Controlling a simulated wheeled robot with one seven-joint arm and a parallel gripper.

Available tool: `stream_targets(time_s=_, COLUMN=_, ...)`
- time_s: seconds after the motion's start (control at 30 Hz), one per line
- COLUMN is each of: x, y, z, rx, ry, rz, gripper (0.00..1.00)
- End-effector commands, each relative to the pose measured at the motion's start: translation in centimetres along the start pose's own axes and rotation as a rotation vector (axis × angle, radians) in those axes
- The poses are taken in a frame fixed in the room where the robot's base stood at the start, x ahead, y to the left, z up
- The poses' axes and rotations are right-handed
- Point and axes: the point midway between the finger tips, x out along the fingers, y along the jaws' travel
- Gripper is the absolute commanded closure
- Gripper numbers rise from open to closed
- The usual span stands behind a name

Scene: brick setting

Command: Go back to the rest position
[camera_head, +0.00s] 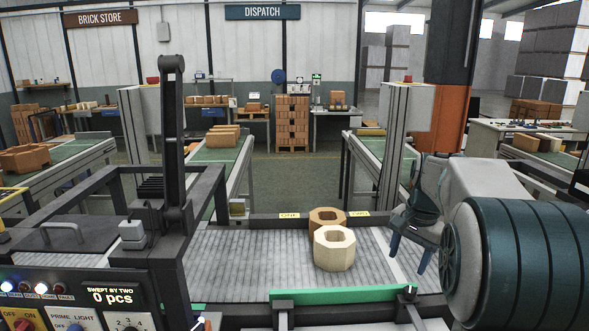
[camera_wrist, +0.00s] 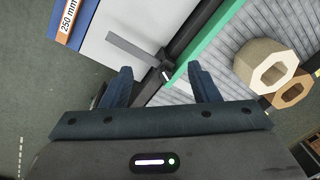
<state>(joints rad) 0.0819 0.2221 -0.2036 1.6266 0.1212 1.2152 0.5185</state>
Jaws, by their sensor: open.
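My gripper (camera_head: 410,250) is open and empty, held above the right part of the grey ribbed conveyor in the head view. Its two fingers stand apart with nothing between them in the wrist view (camera_wrist: 160,88). A pale hollow octagonal brick (camera_head: 334,248) stands on the conveyor, left of my gripper and apart from it. A brown hollow brick (camera_head: 326,217) stands just behind it, partly hidden. In the wrist view the pale brick (camera_wrist: 265,66) and the brown brick (camera_wrist: 292,90) show at the right.
A green strip (camera_head: 335,294) runs along the conveyor's near edge. A dark frame with an upright post (camera_head: 172,140) and a control panel (camera_head: 75,300) stand at the left. Yellow labels (camera_head: 289,216) mark the far edge. More conveyors stand behind, with floor between them.

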Motion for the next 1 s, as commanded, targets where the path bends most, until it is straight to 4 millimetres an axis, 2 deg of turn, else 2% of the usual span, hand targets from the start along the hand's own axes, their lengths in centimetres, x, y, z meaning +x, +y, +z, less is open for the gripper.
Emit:
stream_targets(time_s=0.03, x=-0.6, y=0.5, z=2.1, rx=-0.055, ry=0.005, rz=-0.013, gripper=0.45)
stream_targets(time_s=0.27, x=-1.0, y=3.1, z=10.3, rx=-0.316, ry=0.046, rz=-0.045, gripper=0.45)
stream_targets(time_s=0.5, x=0.6, y=7.0, z=18.5, rx=-0.596, ry=0.108, rz=-0.05, gripper=0.45)
stream_targets(time_s=0.6, x=1.7, y=8.7, z=21.1, rx=-0.696, ry=0.132, rz=-0.043, gripper=0.45)
stream_targets(time_s=0.77, x=3.1, y=10.5, z=23.7, rx=-0.803, ry=0.161, rz=-0.032, gripper=0.45)
stream_targets(time_s=1.0, x=3.7, y=11.2, z=24.4, rx=-0.843, ry=0.17, rz=-0.027, gripper=0.45)
